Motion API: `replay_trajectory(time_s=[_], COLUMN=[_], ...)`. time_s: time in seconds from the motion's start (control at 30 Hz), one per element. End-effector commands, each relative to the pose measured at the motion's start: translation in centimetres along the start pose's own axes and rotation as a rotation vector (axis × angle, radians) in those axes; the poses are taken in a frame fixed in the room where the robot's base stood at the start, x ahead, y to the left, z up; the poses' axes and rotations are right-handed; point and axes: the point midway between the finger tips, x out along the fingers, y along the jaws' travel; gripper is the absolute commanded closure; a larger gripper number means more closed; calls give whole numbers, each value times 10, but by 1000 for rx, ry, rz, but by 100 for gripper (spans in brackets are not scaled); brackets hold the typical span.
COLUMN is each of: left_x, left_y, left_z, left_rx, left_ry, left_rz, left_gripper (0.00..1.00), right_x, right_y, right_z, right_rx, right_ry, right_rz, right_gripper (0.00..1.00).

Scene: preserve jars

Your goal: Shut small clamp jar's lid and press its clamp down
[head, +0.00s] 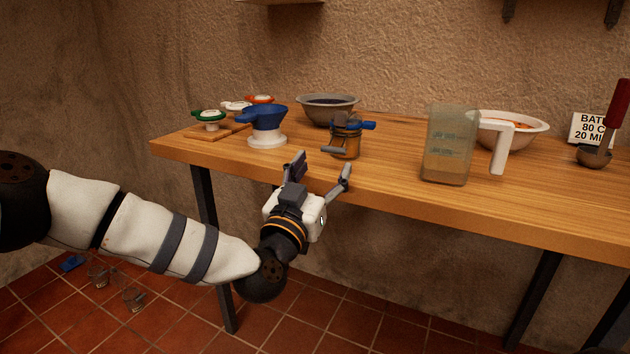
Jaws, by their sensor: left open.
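The small clamp jar (346,143) stands on the wooden table near its front edge, with amber contents low in the glass. A blue part sticks out from its top to the right, and a grey part juts out on its left side. It is too small to tell how far the lid is shut or where the clamp sits. My left gripper (321,169) is open and empty at the table's front edge, just in front of the jar, its fingers pointing towards it and apart from it. My right gripper is out of view.
A blue funnel on a white base (267,133) stands left of the jar, and a grey bowl (328,107) behind it. A measuring jug (450,150) stands to the right. Lidded pieces lie on a board (217,133). Glasses (134,298) lie on the floor.

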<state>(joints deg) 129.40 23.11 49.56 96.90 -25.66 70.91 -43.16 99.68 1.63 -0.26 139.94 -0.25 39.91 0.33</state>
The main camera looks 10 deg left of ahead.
Motion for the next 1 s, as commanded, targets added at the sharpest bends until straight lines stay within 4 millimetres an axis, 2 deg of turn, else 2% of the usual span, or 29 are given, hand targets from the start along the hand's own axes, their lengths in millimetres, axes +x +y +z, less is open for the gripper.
replay_trajectory(time_s=[0.1,0.3,0.57,0.7,0.8,0.9,1.0], left_x=[-26,-47,-48,-48,-56,-57,-42], left_y=[0,0,0,13,8,1,0], left_z=[0,0,-1,-24,-34,-32,-24], left_rx=[0,0,0,-2,4,4,1], left_ry=[-1,1,1,-97,-195,-242,-248], left_rz=[1,0,0,35,18,-6,-11], left_gripper=[38,38,38,38,38,38,38], right_x=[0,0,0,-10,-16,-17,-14], right_y=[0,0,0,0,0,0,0], right_z=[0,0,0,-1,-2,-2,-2], right_rx=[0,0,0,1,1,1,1], right_ry=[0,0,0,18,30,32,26], right_rz=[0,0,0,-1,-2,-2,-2], right_gripper=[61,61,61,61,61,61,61])
